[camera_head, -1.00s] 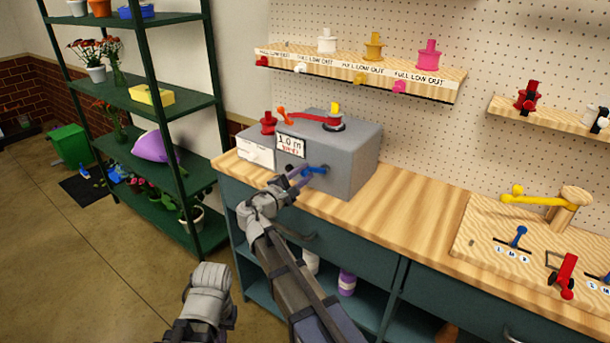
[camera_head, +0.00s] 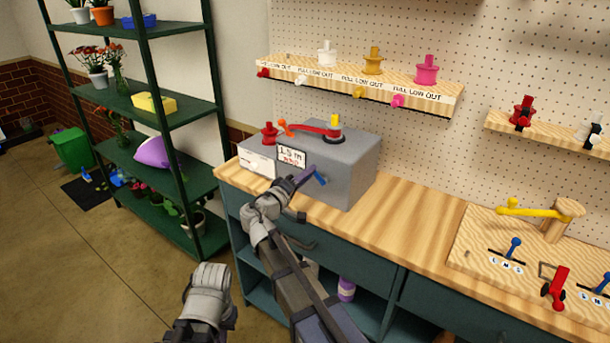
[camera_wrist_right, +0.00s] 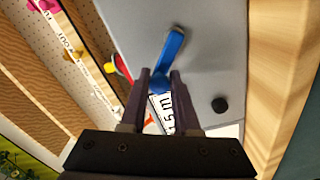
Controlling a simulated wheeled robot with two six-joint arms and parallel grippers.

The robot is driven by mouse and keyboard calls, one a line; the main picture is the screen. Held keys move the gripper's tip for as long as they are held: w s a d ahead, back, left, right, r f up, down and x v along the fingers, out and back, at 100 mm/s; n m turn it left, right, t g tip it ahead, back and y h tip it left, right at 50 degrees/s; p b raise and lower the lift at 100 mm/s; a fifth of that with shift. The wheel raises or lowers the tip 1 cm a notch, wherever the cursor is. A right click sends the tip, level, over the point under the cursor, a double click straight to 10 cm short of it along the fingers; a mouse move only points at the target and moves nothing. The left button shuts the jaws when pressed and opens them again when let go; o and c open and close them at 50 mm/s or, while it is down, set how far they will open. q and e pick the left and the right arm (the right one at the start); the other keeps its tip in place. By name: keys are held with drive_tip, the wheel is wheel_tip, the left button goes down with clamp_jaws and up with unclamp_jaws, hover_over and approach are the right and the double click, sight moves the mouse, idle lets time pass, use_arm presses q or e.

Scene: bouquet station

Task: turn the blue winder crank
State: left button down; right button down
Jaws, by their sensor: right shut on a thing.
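The blue winder crank (camera_head: 320,179) is on the front of the grey winder box (camera_head: 352,178), which stands on the wooden bench. My right gripper (camera_head: 305,179) reaches it from the front, partly hiding it. In the right wrist view, the blue crank arm (camera_wrist_right: 171,50) runs down between the fingertips of my right gripper (camera_wrist_right: 161,82), which are shut on its handle end. The label on the box front (camera_head: 291,156) reads 1.5 m. A grey part of my left arm shows at the bottom; its gripper does not show.
A shelf of spools (camera_head: 360,85) hangs behind. A board with levers (camera_head: 480,255) lies at the right. The bench top (camera_head: 405,205) between is clear.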

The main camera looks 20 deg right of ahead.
drive_tip(key=m, duration=0.2)
drive_tip(key=s+d+r+m, duration=0.1)
drive_tip(key=shift+s+m+p, duration=0.1)
drive_tip(key=shift+m+p, duration=0.25)
drive_tip(key=shift+m, duration=0.05)
drive_tip(key=m, duration=0.2)
drive_tip(key=s+m, duration=0.1)
drive_tip(key=shift+s+d+r+m, duration=0.1)
drive_tip(key=shift+d+r+m, duration=0.05)
drive_tip(key=shift+d+m, duration=0.25)
drive_tip(key=m, duration=0.1)
drive_tip(key=s+m, duration=0.1)
drive_tip(key=m, duration=0.1)
drive_tip(key=shift+s+d+m, duration=0.1)
drive_tip(key=shift+d+m, duration=0.2)
drive_tip(key=shift+d, duration=0.1)
drive_tip(key=shift+s+d+f+m, duration=0.15)
drive_tip(key=shift+s+d+m, duration=0.1)
drive_tip(key=shift+m, duration=0.7)
drive_tip(key=shift+s+d+f+m, duration=0.15)
drive_tip(key=shift+s+m, duration=0.1)
drive_tip(key=shift+m, duration=0.7)
drive_tip(key=c, duration=0.7)
unclamp_jaws()
drive_tip(key=shift+r, duration=0.1)
